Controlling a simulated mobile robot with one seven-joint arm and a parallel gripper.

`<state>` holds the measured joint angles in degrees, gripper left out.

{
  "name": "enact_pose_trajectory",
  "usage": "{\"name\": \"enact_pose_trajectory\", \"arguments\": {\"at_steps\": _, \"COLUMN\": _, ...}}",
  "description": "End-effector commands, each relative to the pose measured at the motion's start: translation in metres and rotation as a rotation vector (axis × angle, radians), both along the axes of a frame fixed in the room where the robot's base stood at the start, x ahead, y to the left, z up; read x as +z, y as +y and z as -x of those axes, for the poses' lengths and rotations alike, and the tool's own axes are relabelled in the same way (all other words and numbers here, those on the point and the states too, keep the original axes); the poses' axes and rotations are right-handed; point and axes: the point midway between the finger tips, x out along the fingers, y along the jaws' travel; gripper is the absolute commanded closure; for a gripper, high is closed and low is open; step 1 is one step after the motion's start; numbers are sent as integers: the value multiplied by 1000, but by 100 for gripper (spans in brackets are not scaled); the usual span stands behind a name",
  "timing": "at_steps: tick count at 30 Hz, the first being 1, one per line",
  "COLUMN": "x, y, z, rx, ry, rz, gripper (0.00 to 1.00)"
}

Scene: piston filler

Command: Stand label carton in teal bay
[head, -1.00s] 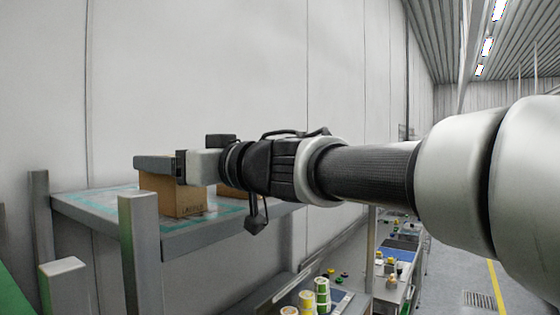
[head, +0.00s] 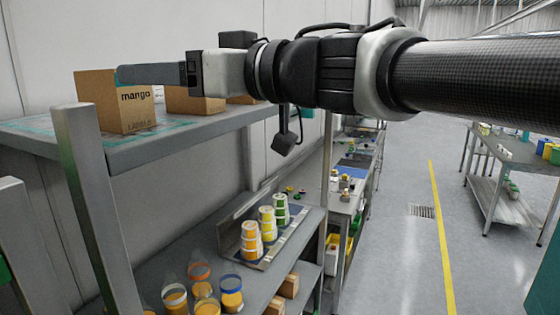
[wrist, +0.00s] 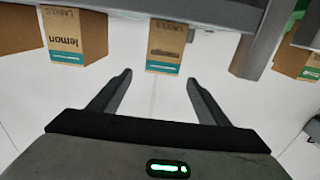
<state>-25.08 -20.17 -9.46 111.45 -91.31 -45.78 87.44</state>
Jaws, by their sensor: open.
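A brown carton lettered "mango" (head: 112,103) stands upright on the top shelf (head: 190,127) at the left of the head view. Teal markings (head: 40,133) lie on the shelf around it; I cannot tell its exact fit to them. My gripper (head: 122,75) crosses in front of the carton's top edge. In the wrist view my gripper (wrist: 157,80) is open, with nothing between its fingers.
More cartons (head: 190,102) stand behind the mango one, partly hidden by my arm. A shelf post (head: 95,200) rises in front. Below are stacked label rolls (head: 268,225) and several jars (head: 205,290). Open floor (head: 400,250) lies at right, with a table (head: 500,170) beyond.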

Motion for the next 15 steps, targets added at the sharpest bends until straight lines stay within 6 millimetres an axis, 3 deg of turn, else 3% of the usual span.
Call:
{"name": "enact_pose_trajectory", "arguments": {"at_steps": 2, "x": 5, "y": -13, "z": -10, "rx": -71, "ry": -22, "rz": -25, "gripper": 30}}
{"name": "enact_pose_trajectory", "arguments": {"at_steps": 4, "x": 9, "y": -41, "z": -30, "rx": -210, "ry": -51, "rz": -56, "gripper": 30}}
{"name": "enact_pose_trajectory", "arguments": {"at_steps": 6, "x": 5, "y": -89, "z": -53, "rx": -421, "ry": -65, "rz": -74, "gripper": 30}}
{"name": "enact_pose_trajectory", "arguments": {"at_steps": 8, "x": -14, "y": -141, "z": -67, "rx": -632, "ry": -38, "rz": -55, "gripper": 30}}
{"name": "enact_pose_trajectory", "arguments": {"at_steps": 9, "x": -35, "y": -176, "z": -71, "rx": -765, "ry": 5, "rz": -23, "gripper": 30}}
{"name": "enact_pose_trajectory", "arguments": {"at_steps": 11, "x": -76, "y": -223, "z": -67, "rx": -933, "ry": 100, "rz": 49, "gripper": 30}}
{"name": "enact_pose_trajectory", "arguments": {"at_steps": 12, "x": -107, "y": -248, "z": -57, "rx": -1019, "ry": 178, "rz": 107, "gripper": 30}}
{"name": "enact_pose_trajectory", "arguments": {"at_steps": 15, "x": -188, "y": -289, "z": -16, "rx": -1144, "ry": 411, "rz": 268, "gripper": 30}}
